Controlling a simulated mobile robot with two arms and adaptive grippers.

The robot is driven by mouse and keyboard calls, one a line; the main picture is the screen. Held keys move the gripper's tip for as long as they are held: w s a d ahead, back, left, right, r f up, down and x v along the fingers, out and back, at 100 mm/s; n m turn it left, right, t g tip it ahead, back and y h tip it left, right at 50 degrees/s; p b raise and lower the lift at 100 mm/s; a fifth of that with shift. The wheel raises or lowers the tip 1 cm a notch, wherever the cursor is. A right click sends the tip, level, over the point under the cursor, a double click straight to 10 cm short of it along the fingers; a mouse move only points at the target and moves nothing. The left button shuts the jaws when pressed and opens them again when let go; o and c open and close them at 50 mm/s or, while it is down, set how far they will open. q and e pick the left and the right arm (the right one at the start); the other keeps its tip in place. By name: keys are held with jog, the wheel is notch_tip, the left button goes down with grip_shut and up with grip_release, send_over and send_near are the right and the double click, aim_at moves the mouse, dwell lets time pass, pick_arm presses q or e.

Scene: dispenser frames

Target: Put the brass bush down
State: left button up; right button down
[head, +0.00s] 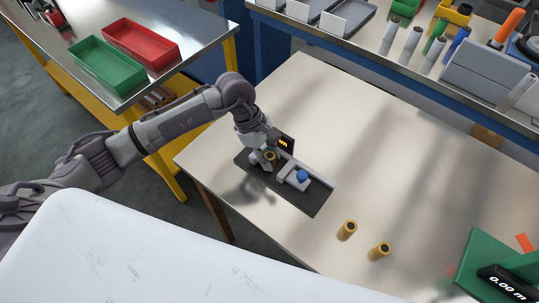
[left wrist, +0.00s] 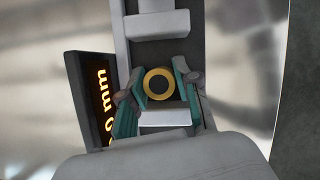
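My left gripper (head: 264,165) is over the left end of a dark mat (head: 316,204), at a grey measuring fixture (head: 292,182) with a blue knob. In the left wrist view, the brass bush (left wrist: 148,84) is a yellow ring with a dark bore, seen end-on. The teal fingers of the left gripper (left wrist: 160,78) lie close on both sides of it and appear shut on it. The bush also shows small at the fingertips in the head view (head: 270,156). Whether its underside touches the fixture is hidden. My right gripper is not in view.
Two more brass bushes (head: 347,229) stand on the table right of the mat. A black display (left wrist: 92,98) stands beside the gripper. A green stand (head: 476,262) with a readout is at the lower right. Red (head: 139,42) and green trays sit on another bench. The table's middle is clear.

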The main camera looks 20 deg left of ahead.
pick_arm(q)
jog(key=o, duration=0.3)
jog(key=shift+r, duration=0.1)
jog(key=shift+r+p, duration=0.2)
jog(key=shift+p, duration=0.1)
jog(key=b+v, duration=0.3)
jog(key=v, duration=0.8)
jog(key=shift+a+r, duration=0.25)
jog(key=shift+r, duration=0.1)
